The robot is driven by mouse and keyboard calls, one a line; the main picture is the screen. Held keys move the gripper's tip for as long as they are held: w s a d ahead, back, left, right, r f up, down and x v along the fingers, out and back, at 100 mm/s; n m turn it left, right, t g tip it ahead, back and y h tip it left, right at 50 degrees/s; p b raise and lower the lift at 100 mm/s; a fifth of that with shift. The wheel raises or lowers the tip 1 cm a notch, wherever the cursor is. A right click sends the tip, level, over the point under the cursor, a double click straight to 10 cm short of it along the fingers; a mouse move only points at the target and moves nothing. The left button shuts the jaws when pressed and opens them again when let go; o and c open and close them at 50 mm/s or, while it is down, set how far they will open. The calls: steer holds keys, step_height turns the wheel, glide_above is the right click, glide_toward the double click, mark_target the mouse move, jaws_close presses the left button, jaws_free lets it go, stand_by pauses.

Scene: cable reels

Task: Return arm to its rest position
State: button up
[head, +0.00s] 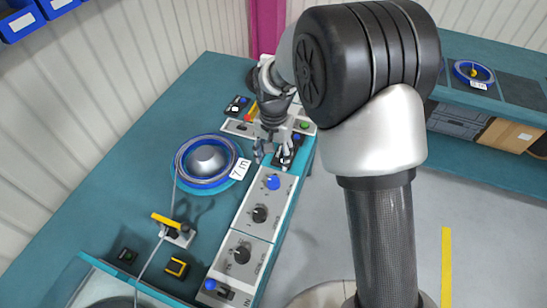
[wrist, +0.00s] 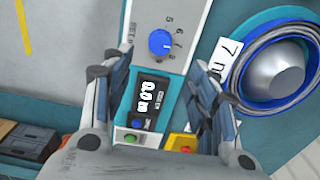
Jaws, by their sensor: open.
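My gripper (head: 271,158) is open and empty, pointing down over the far part of the grey control panel (head: 248,238) on the teal bench. In the wrist view my gripper (wrist: 156,72) shows its two fingers spread apart with nothing between them. Below and between them are a blue knob (wrist: 161,42) and a small dark display (wrist: 150,93). My arm (head: 378,130) reaches from the right foreground over the panel and hides part of the bench's far end. Whether the fingertips touch the panel, I cannot tell.
A blue-rimmed reel (head: 207,161) with a "7 m" tag (head: 241,169) lies left of the panel. A yellow-topped cable device (head: 174,231) and a yellow button box (head: 176,268) stand nearer. Another bench (head: 490,105) with a reel (head: 473,72) is at right. Grey floor (head: 480,220) lies between.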

stand_by(0.3)
steer(key=s+d+r+n+t, duration=0.1)
steer(key=s+d+r, duration=0.3)
steer(key=r, duration=0.4)
steer(key=s+d+r+n+t, duration=0.1)
steer(key=s+d+r, duration=0.3)
steer(key=r, duration=0.3)
steer(key=s+d+r+n+t, duration=0.1)
steer(key=s+d+r, duration=0.1)
steer(key=s, duration=0.7)
steer(key=s+d+r+n+t, duration=0.1)
steer(key=s+d+r, duration=0.2)
steer(key=s, duration=0.6)
steer(key=shift+d+t, duration=0.3)
steer(key=shift+d, duration=0.45)
steer(key=shift+r, duration=0.1)
steer(key=shift+c, duration=0.5)
